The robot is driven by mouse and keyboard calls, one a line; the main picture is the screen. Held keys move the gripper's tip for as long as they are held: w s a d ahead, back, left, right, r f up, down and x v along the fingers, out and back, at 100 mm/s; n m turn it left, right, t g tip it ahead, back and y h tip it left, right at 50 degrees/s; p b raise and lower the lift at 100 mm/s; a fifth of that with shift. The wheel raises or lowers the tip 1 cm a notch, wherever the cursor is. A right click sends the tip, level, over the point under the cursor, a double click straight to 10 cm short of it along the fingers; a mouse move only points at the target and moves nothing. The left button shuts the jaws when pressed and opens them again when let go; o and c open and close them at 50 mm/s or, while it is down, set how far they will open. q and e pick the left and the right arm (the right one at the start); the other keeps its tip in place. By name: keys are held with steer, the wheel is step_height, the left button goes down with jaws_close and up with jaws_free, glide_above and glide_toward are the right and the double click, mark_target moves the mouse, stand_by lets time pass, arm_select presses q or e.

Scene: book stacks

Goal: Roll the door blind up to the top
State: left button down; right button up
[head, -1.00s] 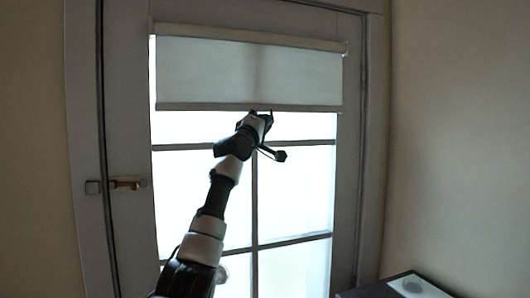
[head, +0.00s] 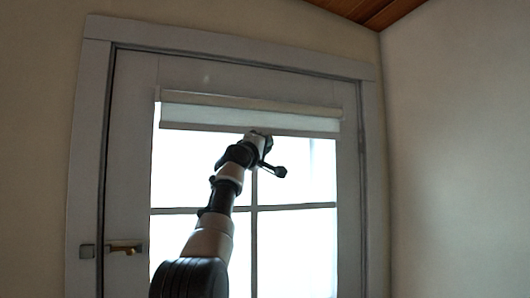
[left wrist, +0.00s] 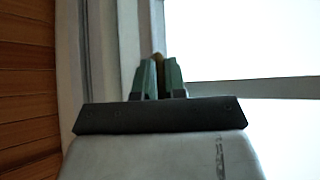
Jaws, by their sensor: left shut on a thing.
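The door blind (head: 245,117) is a short light strip below its pale top roll (head: 250,102) at the top of the door glass. Its bottom edge hangs just below the roll, and the glass below is uncovered. My left gripper (head: 262,136) reaches up to the middle of that bottom edge. In the left wrist view the fingers of this gripper (left wrist: 159,68) are close together, shut on a small brownish piece between the tips. The fingertips are too small in the head view to show the grip. My right gripper is out of view.
The grey door (head: 130,180) is shut in its frame, with a brass handle (head: 125,248) at the left. Dark glazing bars (head: 290,207) cross the bright glass. A wooden ceiling (head: 350,8) is above, and a bare wall (head: 450,150) is at the right.

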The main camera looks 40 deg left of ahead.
arm_select(q)
steer(key=shift+r, duration=0.2)
stand_by(0.3)
steer(key=c, duration=1.2)
jaws_free()
steer(key=shift+w, duration=0.1)
steer(key=shift+c, duration=0.2)
steer(key=shift+f, duration=0.1)
steer(key=shift+s+f+b, duration=0.2)
steer(key=shift+s+b, duration=0.1)
steer(key=shift+b, duration=0.25)
steer(key=b+v, duration=1)
steer(key=b, duration=0.1)
steer(key=shift+b, duration=0.3)
